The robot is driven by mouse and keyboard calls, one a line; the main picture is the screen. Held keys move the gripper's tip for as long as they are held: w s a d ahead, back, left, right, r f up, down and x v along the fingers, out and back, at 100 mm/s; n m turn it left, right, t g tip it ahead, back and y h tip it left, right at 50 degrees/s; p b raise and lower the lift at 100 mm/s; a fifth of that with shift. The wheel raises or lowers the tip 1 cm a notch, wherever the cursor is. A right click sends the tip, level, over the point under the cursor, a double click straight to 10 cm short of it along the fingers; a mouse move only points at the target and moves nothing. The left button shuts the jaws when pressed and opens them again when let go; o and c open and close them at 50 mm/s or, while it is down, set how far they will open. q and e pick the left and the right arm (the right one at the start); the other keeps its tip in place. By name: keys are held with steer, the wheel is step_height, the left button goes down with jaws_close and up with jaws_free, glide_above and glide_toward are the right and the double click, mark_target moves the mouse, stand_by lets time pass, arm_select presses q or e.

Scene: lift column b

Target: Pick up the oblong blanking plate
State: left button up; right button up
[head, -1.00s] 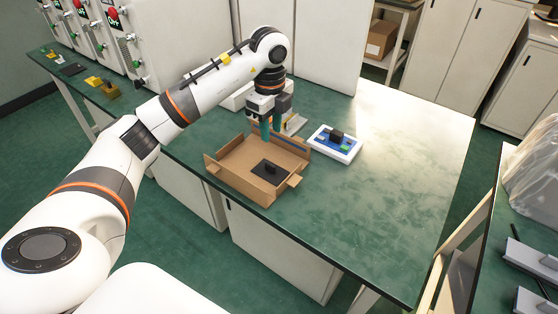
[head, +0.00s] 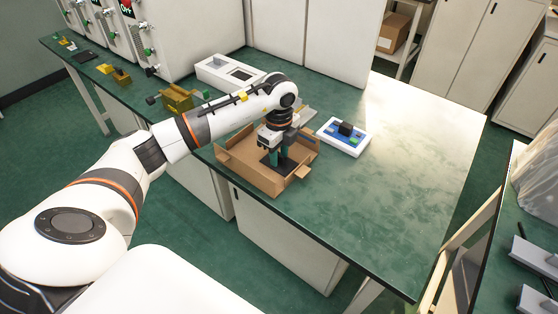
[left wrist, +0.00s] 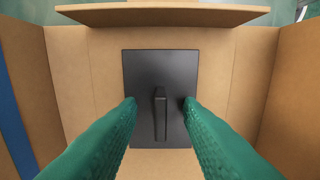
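The blanking plate is a dark, oblong plate (left wrist: 160,75) with a raised upright handle in its middle. It lies flat on the floor of an open cardboard box (head: 238,170), and its dark edge also shows in the head view (head: 270,165). My left gripper (head: 279,160) points down into the box over the plate. In the left wrist view its green fingers (left wrist: 158,105) are open, one on each side of the handle, with a gap on both sides. My right gripper is not in view.
The box's flaps (head: 302,171) stand out around it. A white tray with a blue inside (head: 328,127) stands to its right on the green table (head: 400,180). A yellow fixture (head: 178,99) and a white case (head: 215,70) stand behind. The table's right part is clear.

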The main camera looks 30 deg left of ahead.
arm_select(q)
steer(key=shift+c, duration=0.4)
jaws_close()
steer(key=shift+r, duration=0.1)
